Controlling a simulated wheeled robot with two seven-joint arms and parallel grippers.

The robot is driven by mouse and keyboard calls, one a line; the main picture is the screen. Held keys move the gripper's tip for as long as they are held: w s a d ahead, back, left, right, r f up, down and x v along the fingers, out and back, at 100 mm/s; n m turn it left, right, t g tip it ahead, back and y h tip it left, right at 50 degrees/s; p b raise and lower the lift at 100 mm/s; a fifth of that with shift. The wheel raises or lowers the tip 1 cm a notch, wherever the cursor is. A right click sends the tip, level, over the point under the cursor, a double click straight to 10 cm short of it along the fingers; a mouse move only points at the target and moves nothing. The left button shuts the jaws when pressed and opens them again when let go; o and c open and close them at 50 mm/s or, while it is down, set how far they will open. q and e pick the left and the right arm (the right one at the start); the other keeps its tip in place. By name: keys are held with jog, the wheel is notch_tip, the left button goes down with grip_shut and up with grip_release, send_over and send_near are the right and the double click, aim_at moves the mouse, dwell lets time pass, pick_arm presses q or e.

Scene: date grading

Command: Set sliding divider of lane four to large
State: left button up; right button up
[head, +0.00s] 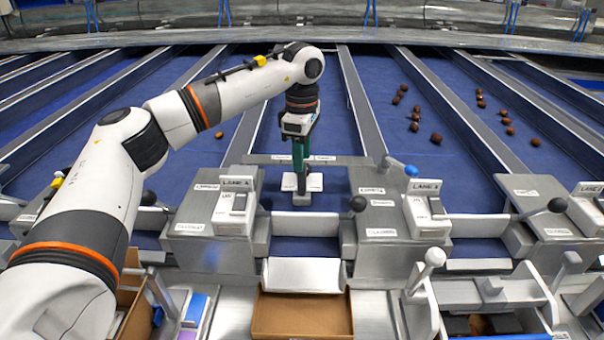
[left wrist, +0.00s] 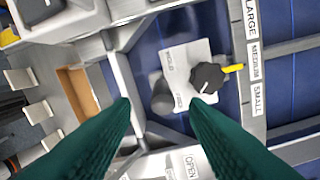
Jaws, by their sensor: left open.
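My left gripper (head: 301,178) is over lane four, pointing down, with its green fingers apart and empty. In the left wrist view the gripper (left wrist: 158,102) has the divider's black knob (left wrist: 207,78) beyond its right fingertip, not between the fingers. The knob sits on the white divider plate (left wrist: 180,58), and its yellow pointer (left wrist: 234,68) is at the MEDIUM label on the scale (left wrist: 256,70), between LARGE and SMALL. In the head view the plate (head: 314,183) shows behind the fingers, below the scale bar (head: 340,160); the knob is mostly hidden. My right gripper is not in view.
The LANE 4 box (head: 237,184) stands left of the plate. A black ball lever (head: 358,203) and a blue-tipped lever (head: 411,170) stand to the right. A brown carton (head: 302,313) is below the chute. Several dates (head: 436,138) lie on the lanes to the right.

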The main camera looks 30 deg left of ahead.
aim_at(302, 194)
pick_arm(q)
notch_tip(302, 194, down, 6)
jog(key=shift+w+p, duration=0.1)
jog(key=shift+p, duration=0.6)
jog(key=shift+f, duration=0.6)
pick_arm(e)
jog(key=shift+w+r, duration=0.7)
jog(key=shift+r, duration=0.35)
pick_arm(q)
grip_shut()
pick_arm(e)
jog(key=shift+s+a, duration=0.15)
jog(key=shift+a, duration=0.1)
